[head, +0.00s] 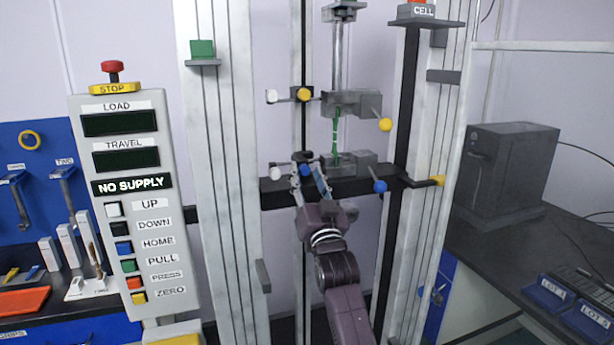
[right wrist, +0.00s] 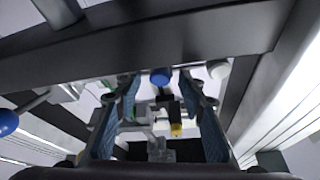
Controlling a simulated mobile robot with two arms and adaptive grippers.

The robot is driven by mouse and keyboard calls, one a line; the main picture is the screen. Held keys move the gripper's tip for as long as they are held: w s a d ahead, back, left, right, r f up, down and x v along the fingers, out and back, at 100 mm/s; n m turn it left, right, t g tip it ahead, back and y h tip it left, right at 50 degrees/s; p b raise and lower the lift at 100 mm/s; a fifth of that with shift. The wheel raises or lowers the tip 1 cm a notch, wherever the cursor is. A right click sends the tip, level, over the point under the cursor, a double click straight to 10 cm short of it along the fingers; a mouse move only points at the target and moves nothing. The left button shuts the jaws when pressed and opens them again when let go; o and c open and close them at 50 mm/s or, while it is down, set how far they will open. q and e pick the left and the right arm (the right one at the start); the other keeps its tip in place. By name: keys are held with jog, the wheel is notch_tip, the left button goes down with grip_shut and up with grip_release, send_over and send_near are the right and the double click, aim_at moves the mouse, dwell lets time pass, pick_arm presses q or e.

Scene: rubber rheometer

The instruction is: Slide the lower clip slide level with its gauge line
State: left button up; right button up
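The lower clip slide (head: 306,170) shows as a blue knob on the dark vertical rail, with a white-tipped arm (head: 276,173) to its left. My right gripper (head: 310,185) is at this slide, its fingers on either side of the blue knob. In the right wrist view the blue knob (right wrist: 160,76) lies between the two open blue-padded fingers (right wrist: 165,95), with a visible gap on each side. The white tip (right wrist: 218,68) shows beyond the right finger there. I cannot make out the gauge line. My left gripper is not in view.
The upper clip slide (head: 304,95) has a yellow knob. A green specimen (head: 336,135) spans the upper grip (head: 352,103) and lower grip (head: 350,160). The dark crosshead (head: 275,194) lies just behind my gripper. The control panel (head: 133,200) stands left, reading NO SUPPLY.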

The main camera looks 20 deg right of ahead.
jog(key=shift+c, duration=0.5)
grip_shut()
notch_tip(320, 180, up, 5)
jog(key=p, duration=0.3)
jog(key=shift+f, duration=0.1)
jog(key=shift+o, duration=0.5)
grip_release()
jog(key=shift+f, duration=0.1)
